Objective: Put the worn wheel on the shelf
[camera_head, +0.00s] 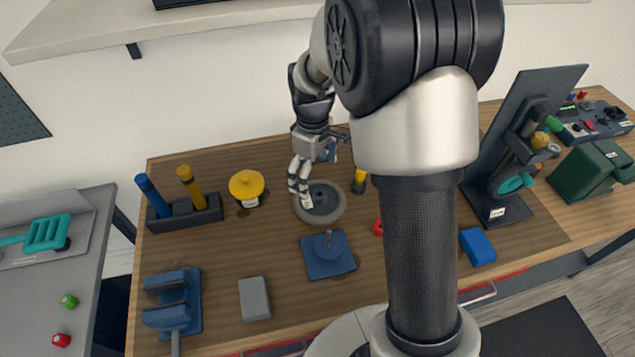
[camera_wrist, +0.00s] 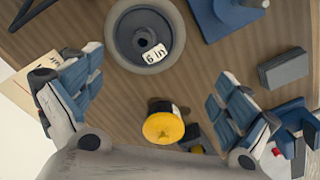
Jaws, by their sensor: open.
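The worn wheel is a grey wheel (camera_head: 328,212) lying flat on the wooden workbench. In the wrist view the wheel (camera_wrist: 122,45) is at the top, with a white "6 in" tag on its hub. My gripper (camera_head: 312,178) is in front of the wheel's upper left part in the head view. In the wrist view my gripper (camera_wrist: 155,98) has its fingers wide apart, empty, with the wheel beyond the fingertips rather than between them. I cannot tell the height gap. A pale wall shelf (camera_head: 200,24) runs along the top left of the head view.
A yellow-topped object (camera_head: 247,186) stands left of the wheel; a holder with blue and yellow handles (camera_head: 186,214) is farther left. A blue plate (camera_head: 328,256), grey block (camera_head: 254,298) and blue vise (camera_head: 174,303) lie in front. A dark tilted stand (camera_head: 520,135) is at right.

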